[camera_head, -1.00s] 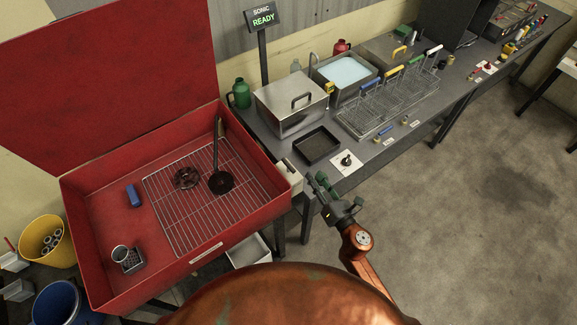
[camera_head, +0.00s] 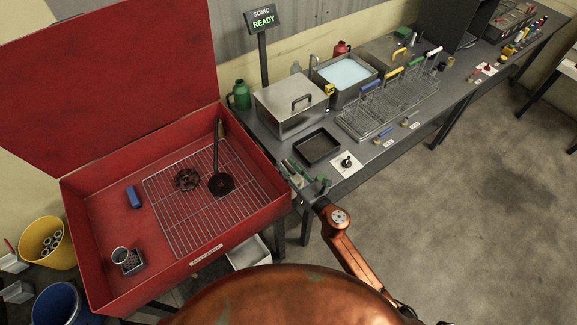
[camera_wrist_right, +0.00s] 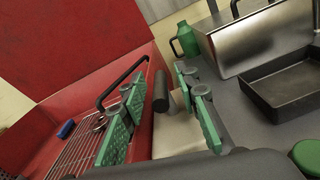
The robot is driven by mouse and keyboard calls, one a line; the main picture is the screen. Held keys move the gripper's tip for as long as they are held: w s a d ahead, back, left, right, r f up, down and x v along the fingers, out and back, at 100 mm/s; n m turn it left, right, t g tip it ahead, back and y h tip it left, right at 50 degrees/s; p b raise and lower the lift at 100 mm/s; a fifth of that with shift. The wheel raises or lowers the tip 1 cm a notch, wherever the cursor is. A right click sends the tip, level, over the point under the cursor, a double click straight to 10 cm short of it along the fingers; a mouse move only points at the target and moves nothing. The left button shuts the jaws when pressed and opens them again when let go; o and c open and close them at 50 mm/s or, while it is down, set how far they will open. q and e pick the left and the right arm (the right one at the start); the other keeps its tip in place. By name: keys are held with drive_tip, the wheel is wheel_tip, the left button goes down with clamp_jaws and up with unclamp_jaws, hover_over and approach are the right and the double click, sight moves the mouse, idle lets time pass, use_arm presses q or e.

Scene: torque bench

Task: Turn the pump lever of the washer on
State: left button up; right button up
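The washer (camera_head: 215,265) is the red open-lidded tub on the left, with a wire rack inside. Its pump lever shows in the right wrist view as a short dark cylindrical grip (camera_wrist_right: 161,90) in front of a pale box (camera_wrist_right: 178,130) at the tub's right side. In the head view my right gripper (camera_head: 305,177) largely covers that spot. My right gripper, with green finger pads, is open (camera_wrist_right: 163,112) in the wrist view. The grip appears between its fingers, with no clear contact. My left gripper is not in view.
A black tray (camera_head: 318,147) and a lidded metal tank (camera_head: 290,105) stand on the bench just right of the washer. A green bottle (camera_head: 240,94) stands behind. A white card with a dark part (camera_head: 346,163) lies near the bench edge. The floor at right is clear.

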clamp_jaws()
idle(0.3)
